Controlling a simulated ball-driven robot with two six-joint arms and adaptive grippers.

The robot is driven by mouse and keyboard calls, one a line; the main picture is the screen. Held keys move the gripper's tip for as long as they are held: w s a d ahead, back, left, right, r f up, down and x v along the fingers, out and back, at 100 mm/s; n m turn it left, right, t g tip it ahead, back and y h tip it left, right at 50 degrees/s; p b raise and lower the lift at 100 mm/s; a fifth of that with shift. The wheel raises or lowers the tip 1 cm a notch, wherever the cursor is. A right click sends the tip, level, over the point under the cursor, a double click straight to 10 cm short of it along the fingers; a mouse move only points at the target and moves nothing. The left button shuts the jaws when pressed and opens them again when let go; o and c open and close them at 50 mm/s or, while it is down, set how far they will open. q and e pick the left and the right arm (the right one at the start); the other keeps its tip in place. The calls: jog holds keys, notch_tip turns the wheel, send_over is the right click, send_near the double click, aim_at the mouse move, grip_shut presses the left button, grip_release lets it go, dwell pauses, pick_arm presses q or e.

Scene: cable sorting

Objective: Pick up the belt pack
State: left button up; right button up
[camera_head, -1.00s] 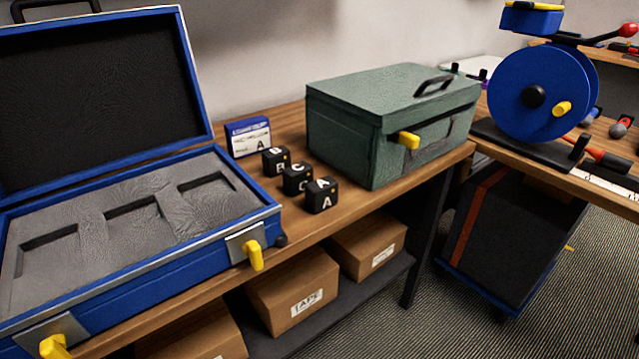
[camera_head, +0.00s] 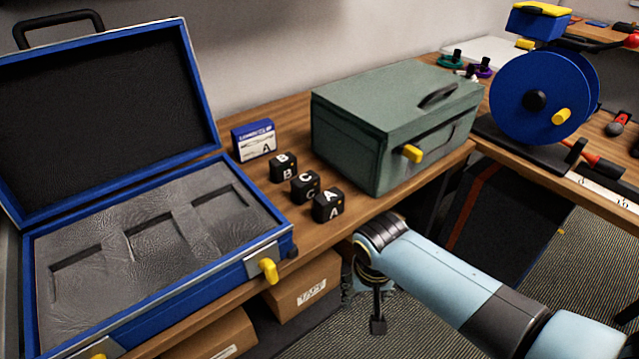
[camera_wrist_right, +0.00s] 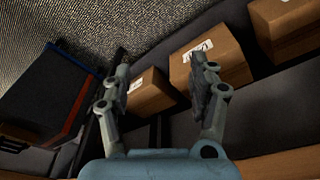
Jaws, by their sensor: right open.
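Three black belt packs stand in a slanting row on the wooden bench, lettered B (camera_head: 284,168), C (camera_head: 305,187) and A (camera_head: 328,206). The A pack is nearest the bench's front edge. My right gripper (camera_head: 376,305) is in front of the bench, below its top, to the right of and below the A pack, touching none of them. In the right wrist view its two fingers (camera_wrist_right: 160,75) are spread with nothing between them. That view shows the lower shelf and floor, with no belt pack. My left gripper is not in view.
An open blue case (camera_head: 222,283) with empty foam recesses stands at left. A blue-white box (camera_head: 253,141) stands behind the packs. A green metal case (camera_head: 345,150) is to their right, beyond it a blue cable reel (camera_head: 515,85). Cardboard boxes (camera_head: 303,287) sit on the shelf below.

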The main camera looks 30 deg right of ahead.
jog(key=w+r+m+p, duration=0.2)
jog(key=w+r, duration=0.2)
jog(key=r, duration=0.6)
jog(key=w+r+m+p, duration=0.2)
jog(key=w+r, duration=0.1)
jog(key=r, duration=0.8)
jog(key=m+g, duration=0.1)
jog(key=m, duration=0.5)
send_near(329, 195)
jog(key=shift+s+a+f, duration=0.2)
jog(key=shift+s+a, duration=0.25)
jog(key=shift+a, duration=0.25)
jog(key=shift+w, duration=0.25)
jog(key=shift+m, duration=0.3)
jog(key=f, duration=0.5)
jog(key=shift+w+d+b, duration=0.1)
jog(key=shift+d+b, duration=0.2)
jog(key=f, duration=0.1)
jog(key=d+f, duration=0.1)
jog(key=f, duration=0.3)
jog(key=shift+w+d+f, duration=0.15)
jog(key=shift+w+d, duration=0.1)
jog(key=shift+d, duration=0.15)
jog(key=shift+c, duration=0.4)
grip_shut()
